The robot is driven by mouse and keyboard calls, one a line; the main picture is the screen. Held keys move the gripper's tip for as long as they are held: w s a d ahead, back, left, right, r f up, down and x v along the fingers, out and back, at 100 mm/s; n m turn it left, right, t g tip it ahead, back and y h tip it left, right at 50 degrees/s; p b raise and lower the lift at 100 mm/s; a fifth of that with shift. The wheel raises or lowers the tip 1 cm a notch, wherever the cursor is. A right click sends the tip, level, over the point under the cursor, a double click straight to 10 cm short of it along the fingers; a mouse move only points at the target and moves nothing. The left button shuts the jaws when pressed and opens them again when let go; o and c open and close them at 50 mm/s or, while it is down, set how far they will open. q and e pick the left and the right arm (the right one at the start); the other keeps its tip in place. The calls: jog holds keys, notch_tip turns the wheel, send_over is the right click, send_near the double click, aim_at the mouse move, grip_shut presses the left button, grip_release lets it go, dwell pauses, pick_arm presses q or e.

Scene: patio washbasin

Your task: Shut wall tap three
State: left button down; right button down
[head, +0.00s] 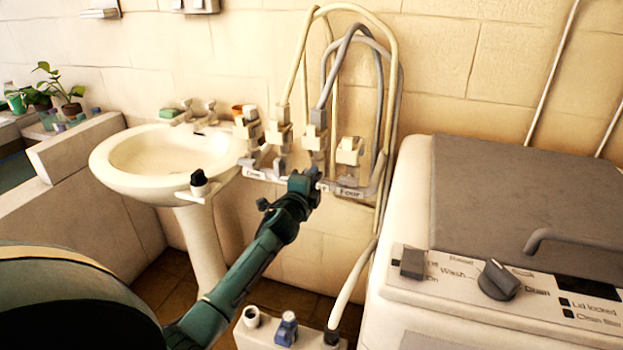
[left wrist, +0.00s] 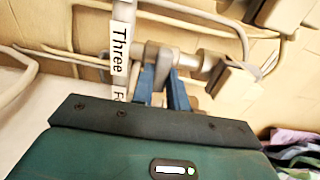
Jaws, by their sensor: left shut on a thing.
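A row of wall taps is fixed to the tiled wall right of the basin in the head view. Wall tap three (head: 315,138), with a dark grey hose on it, stands just above my left gripper (head: 313,182), whose arm reaches up from below. The gripper partly hides the tap's lower part. In the left wrist view the "Three" label (left wrist: 120,48) is beside the tap's pale body (left wrist: 192,64). My left gripper's blue fingers (left wrist: 162,82) are shut on the tap's grey handle (left wrist: 157,55). My right gripper is not in view.
The "Four" label (head: 350,193) and its tap (head: 349,150) are close on the right. Hoses (head: 391,100) loop above and beside the taps. A white basin (head: 165,155) is left, a washing machine (head: 520,220) right. A box with pegs (head: 255,338) is below.

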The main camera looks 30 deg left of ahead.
pick_arm(q)
jog(key=shift+r, duration=0.15)
jog(key=c, duration=1.7)
grip_release()
jog(key=shift+w, duration=0.1)
jog(key=o, duration=0.3)
jog(key=v, duration=1.3)
jog(key=shift+f, duration=0.25)
